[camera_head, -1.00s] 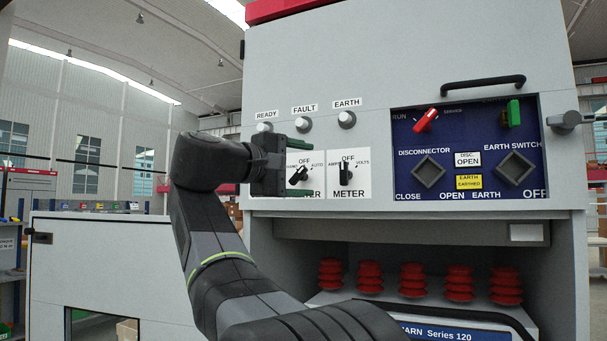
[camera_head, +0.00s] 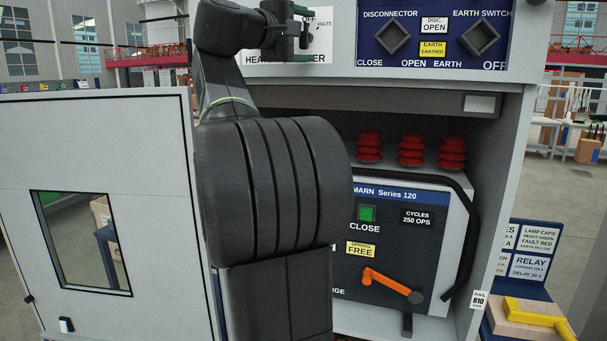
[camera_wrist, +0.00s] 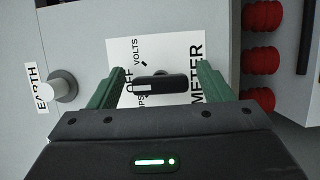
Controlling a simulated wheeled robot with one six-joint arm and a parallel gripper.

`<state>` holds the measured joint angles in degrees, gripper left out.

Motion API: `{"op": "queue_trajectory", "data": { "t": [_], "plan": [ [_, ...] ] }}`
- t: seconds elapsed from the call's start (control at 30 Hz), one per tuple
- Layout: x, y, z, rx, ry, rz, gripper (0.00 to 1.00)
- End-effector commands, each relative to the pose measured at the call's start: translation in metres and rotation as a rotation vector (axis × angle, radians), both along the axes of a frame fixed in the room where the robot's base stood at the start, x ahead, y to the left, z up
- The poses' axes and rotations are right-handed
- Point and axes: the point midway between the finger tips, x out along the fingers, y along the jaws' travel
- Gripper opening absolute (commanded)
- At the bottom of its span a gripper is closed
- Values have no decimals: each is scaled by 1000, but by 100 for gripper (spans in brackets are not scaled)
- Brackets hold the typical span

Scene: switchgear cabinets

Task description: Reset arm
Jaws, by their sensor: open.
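My gripper (camera_head: 303,33) is at the top of the head view, in front of the white switch plates on the cabinet. In the wrist view my gripper (camera_wrist: 160,75) has its two green fingers spread, with nothing held. The black METER selector knob (camera_wrist: 160,87) shows between the fingers, on its white plate (camera_wrist: 165,52). Whether the fingers touch the knob I cannot tell. My dark arm covers the middle of the head view and hides part of the cabinet.
The blue disconnector panel (camera_head: 436,62) is right of my gripper. Below it, an open bay holds red insulators (camera_head: 411,150) and a breaker with an orange handle (camera_head: 385,284). An open door (camera_head: 95,140) stands left. A yellow-handled tool (camera_head: 535,316) lies lower right. A white lamp (camera_wrist: 62,86) is beside the fingers.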

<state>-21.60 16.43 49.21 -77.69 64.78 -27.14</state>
Motion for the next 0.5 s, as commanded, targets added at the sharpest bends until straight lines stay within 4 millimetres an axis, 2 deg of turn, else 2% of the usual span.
{"op": "queue_trajectory", "data": {
  "t": [0.17,0.5],
  "plan": [
    [6,-6,0,1,-1,0,73],
    [6,-5,0,-7,2,0,73]
  ]
}}
